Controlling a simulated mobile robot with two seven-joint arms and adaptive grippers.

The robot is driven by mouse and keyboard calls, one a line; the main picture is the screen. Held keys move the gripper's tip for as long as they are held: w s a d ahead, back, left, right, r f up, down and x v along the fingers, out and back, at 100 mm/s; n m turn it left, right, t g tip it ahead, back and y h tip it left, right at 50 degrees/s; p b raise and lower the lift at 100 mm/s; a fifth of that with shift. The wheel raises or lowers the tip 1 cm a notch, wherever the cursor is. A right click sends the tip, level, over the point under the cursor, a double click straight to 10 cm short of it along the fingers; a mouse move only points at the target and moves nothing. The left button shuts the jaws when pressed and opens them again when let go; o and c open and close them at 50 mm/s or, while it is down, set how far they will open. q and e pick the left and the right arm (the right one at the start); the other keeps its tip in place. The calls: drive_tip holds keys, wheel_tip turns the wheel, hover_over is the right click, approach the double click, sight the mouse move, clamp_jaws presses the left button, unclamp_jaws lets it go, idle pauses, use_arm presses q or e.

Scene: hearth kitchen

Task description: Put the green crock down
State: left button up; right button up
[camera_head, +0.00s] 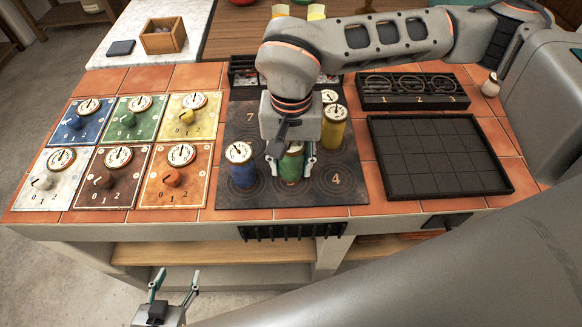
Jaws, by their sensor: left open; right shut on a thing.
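The green crock (290,168), with a dial on its lid, stands upright over the front middle of the dark numbered cooktop (232,199). My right gripper (290,170) reaches down from above and is shut on it, one finger on each side. I cannot tell whether its base touches the cooktop. The blue crock (243,174) is just left of it. The yellow crock (333,134) is behind it to the right. My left gripper (174,279) is open and empty, low in front of the counter.
Several coloured knob panels, among them a green one (120,129), lie left of the cooktop. A black gridded tray (375,160) and a black rack (410,103) are on the right. The cooktop around the number 4 is bare. A wooden box (160,42) stands at the back left.

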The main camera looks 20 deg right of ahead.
sight(291, 143)
drive_tip(key=shift+f, duration=1.05)
drive_tip(key=shift+f, duration=0.15)
drive_tip(key=o, duration=1.4)
wheel_tip(291, 143, up, 12)
drive_tip(key=shift+r+p, duration=0.15)
drive_tip(key=shift+p, duration=0.2)
